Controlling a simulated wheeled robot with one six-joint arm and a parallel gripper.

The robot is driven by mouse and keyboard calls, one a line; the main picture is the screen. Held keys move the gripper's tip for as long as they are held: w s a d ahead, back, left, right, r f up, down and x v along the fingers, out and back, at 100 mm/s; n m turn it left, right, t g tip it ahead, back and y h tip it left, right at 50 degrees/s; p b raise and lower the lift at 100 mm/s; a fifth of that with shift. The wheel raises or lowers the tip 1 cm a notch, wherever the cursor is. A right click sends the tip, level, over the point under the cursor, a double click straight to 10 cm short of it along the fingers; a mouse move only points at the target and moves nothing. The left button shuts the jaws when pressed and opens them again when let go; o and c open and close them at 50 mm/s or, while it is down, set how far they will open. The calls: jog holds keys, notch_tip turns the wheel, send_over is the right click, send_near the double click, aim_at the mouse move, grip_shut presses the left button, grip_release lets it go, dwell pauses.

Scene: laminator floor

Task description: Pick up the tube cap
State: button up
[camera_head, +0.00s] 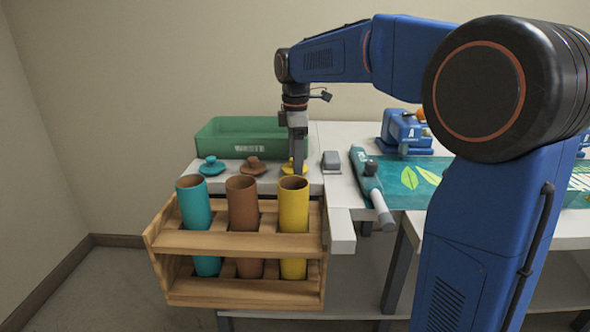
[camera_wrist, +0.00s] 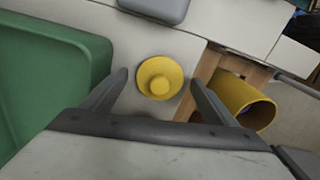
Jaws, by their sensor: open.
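Three tube caps lie in a row on the white table: a teal cap (camera_head: 212,166), a brown cap (camera_head: 253,166) and a yellow cap (camera_head: 290,167). My gripper (camera_head: 299,172) points down at the yellow cap and partly hides it in the head view. In the wrist view the yellow cap (camera_wrist: 160,77) lies between and slightly beyond the fingertips of my open gripper (camera_wrist: 159,80). The fingers look apart from it. The teal tube (camera_head: 196,215), brown tube (camera_head: 243,210) and yellow tube (camera_head: 293,210) stand in a wooden rack in front.
A green bin (camera_head: 222,138) stands behind the caps. The wooden rack (camera_head: 180,242) is at the table's front edge. A small grey block (camera_head: 331,160) lies right of the yellow cap. A teal tool (camera_head: 365,175) and blue machine (camera_head: 404,132) are farther right.

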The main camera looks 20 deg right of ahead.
jog(key=shift+f, duration=0.2)
jog(key=c, duration=1.1)
jog(key=shift+c, duration=0.2)
